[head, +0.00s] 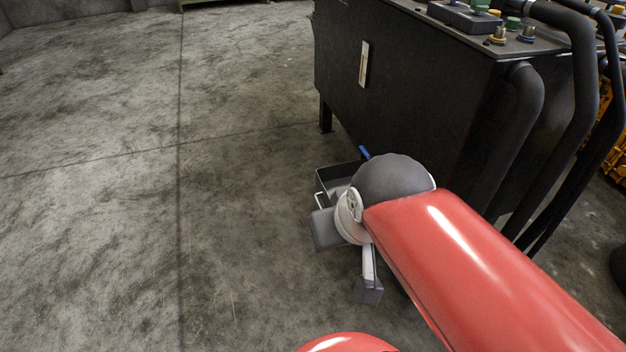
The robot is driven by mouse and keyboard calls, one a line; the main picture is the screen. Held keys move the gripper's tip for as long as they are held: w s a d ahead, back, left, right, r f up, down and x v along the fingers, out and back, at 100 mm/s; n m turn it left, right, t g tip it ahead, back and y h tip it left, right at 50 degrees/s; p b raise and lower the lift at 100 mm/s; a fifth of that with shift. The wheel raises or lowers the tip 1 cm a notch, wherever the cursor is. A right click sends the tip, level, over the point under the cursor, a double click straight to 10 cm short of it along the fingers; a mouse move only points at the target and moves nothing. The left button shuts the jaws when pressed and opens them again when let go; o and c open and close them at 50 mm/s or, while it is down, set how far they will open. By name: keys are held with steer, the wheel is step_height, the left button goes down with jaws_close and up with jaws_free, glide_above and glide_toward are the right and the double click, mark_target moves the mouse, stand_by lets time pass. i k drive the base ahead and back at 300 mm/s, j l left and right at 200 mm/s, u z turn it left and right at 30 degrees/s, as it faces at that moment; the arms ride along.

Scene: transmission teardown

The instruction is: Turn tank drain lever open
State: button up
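A black tank (420,95) on legs fills the upper right. A small blue piece (364,153), which looks like the end of the drain lever, shows low by the tank's front side, just above my dark wrist joint. The rest of the lever and the valve are hidden behind my arm. My gripper (347,260) is on the near side of the blue piece, below it in the picture. Its two grey fingers are spread wide with only floor showing between them. It is apart from the blue piece.
A dark open tray (333,177) with a light handle stands on the floor under the tank edge, partly hidden by my wrist. Thick black hoses (520,140) run down the tank's right side. The concrete floor (120,200) on the left is clear.

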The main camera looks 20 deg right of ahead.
mark_target(363, 150)
steer(key=z, duration=0.75)
steer(key=i+j, duration=0.35)
steer(key=i, duration=0.2)
steer(key=i+j+u, duration=0.1)
steer(key=i+j, duration=0.25)
steer(key=i, duration=0.2)
